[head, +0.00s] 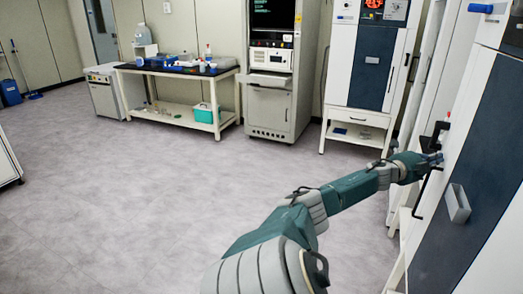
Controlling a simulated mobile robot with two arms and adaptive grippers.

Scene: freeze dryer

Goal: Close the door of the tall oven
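A tall white cabinet with a dark blue door panel (470,190) stands close on the right; I take it for the tall oven. A grey block-shaped fitting (458,203) sits on the panel. The door looks shut or nearly so, but its edge is partly behind my arm, so I cannot tell which.
Another white cabinet with a dark blue door (370,65) stands at the back right, with a tall instrument rack (270,105) beside it. A bench (180,108) with bottles and a teal box (203,112) is further left. The grey floor (130,210) is clear.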

